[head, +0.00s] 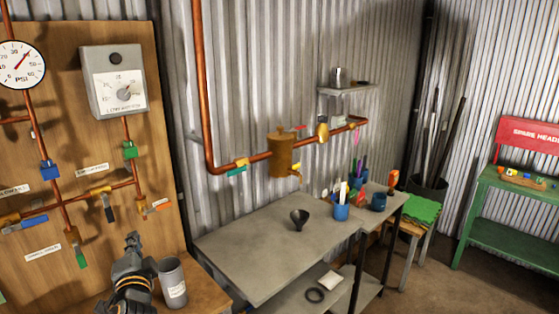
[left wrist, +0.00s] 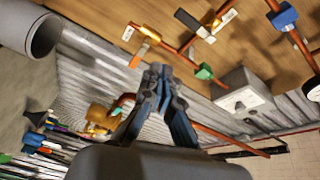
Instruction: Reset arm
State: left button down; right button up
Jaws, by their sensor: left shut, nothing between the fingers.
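My left gripper (head: 132,241) stands at the lower left in the head view, pointing up in front of the wooden pipe board (head: 60,150). Its fingers are shut and empty. In the left wrist view the closed fingertips (left wrist: 157,72) point toward the board, with a green-handled valve (left wrist: 204,71) beyond them. A grey cup (head: 172,283) stands just right of the gripper on a wooden surface; it also shows in the left wrist view (left wrist: 32,28). My right gripper is in neither view.
A grey metal table (head: 255,240) with a black funnel (head: 299,218) stands right of the cup. Copper pipe (head: 205,100) runs along the corrugated wall. A green bench (head: 490,225) stands at the far right.

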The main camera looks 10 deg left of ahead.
pick_arm(q)
jog(key=s+d+f+n+g+h, duration=0.2)
jog(key=s+d+f+g, duration=0.15)
jog(key=s+f, duration=0.45)
jog(key=s+d+f+n+g+h, duration=0.25)
jog(key=s+d+f, duration=0.25)
jog(key=f, duration=0.5)
jog(key=s+d+f+n+g+h, duration=0.1)
jog(key=s+d+f+g+h, duration=0.25)
jog(key=s, duration=0.65)
jog(key=s+d+f+n+g+h, duration=0.1)
jog(key=s+d+f+g, duration=0.25)
jog(key=s+d, duration=0.5)
notch_tip(320, 180, down, 29)
jog(key=s+a, duration=0.2)
jog(key=s, duration=0.1)
jog(key=s+a+f+g+b, duration=0.1)
jog(key=s+a+f, duration=0.1)
jog(key=s+f, duration=1.3)
jog(key=shift+s+a+f+g, duration=0.15)
jog(key=shift+s+a+g, duration=0.2)
jog(key=shift+s+g, duration=0.1)
